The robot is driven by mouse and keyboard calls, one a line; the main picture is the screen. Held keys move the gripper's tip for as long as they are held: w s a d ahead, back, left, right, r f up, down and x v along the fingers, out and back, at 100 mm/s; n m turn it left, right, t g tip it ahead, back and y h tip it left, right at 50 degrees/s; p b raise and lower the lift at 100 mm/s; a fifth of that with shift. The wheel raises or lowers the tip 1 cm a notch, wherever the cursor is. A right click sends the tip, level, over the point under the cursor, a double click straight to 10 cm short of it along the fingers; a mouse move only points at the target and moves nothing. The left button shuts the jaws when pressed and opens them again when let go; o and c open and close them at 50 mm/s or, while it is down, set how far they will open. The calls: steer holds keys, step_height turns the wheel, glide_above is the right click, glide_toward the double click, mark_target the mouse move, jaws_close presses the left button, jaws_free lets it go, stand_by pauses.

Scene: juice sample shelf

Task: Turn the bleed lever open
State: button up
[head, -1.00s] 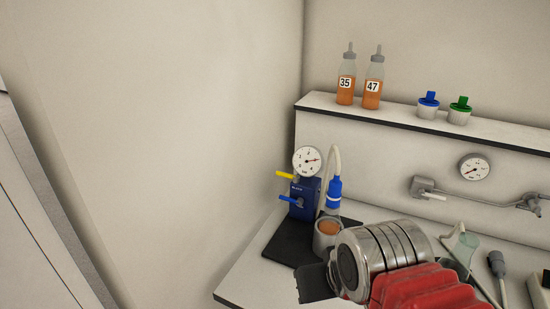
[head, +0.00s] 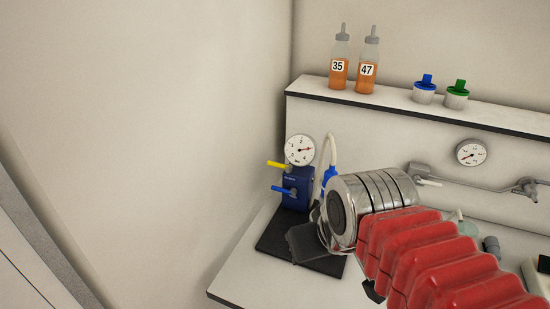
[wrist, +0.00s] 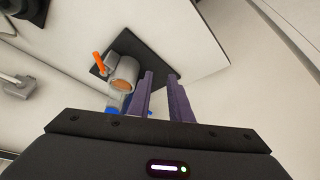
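A dark blue valve block (head: 298,186) with a round gauge on top stands on a black mat. A yellow lever (head: 278,164) and, lower, a blue lever (head: 284,190) stick out from it to the left. I cannot read which one is the bleed lever. My gripper (wrist: 160,77) is open, its two purple fingers apart with nothing visibly held. In the head view it hangs in front of the block, over the mat, mostly hidden by my wrist. In the wrist view, blue parts (wrist: 115,104) show partly behind the fingers.
Bottles 35 (head: 339,68) and 47 (head: 367,70) stand on the shelf. Pipework runs along the back wall. The bench's front left is clear.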

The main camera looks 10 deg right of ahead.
steer(key=w+r+n+g, duration=0.1)
steer(key=w+r+n, duration=0.2)
steer(key=w+r, duration=0.5)
step_height(320, 180, up, 4)
steer(key=r+n+g+h, duration=0.1)
steer(key=n+g, duration=0.2)
steer(key=n, duration=0.4)
glide_above(276, 164)
steer(key=s+a, duration=0.2)
steer(key=shift+s+d+f, duration=0.1)
steer(key=shift+d+f, duration=0.1)
steer(key=shift+f, duration=0.05)
steer(key=f, duration=0.4)
steer(key=w+d+f, duration=0.1)
steer(key=f, duration=0.4)
steer(key=w+f, duration=0.1)
steer(key=f, duration=0.3)
steer(key=shift+d+f, duration=0.3)
steer(key=shift+d, duration=0.05)
steer(key=shift+c, duration=0.6)
jaws_close()
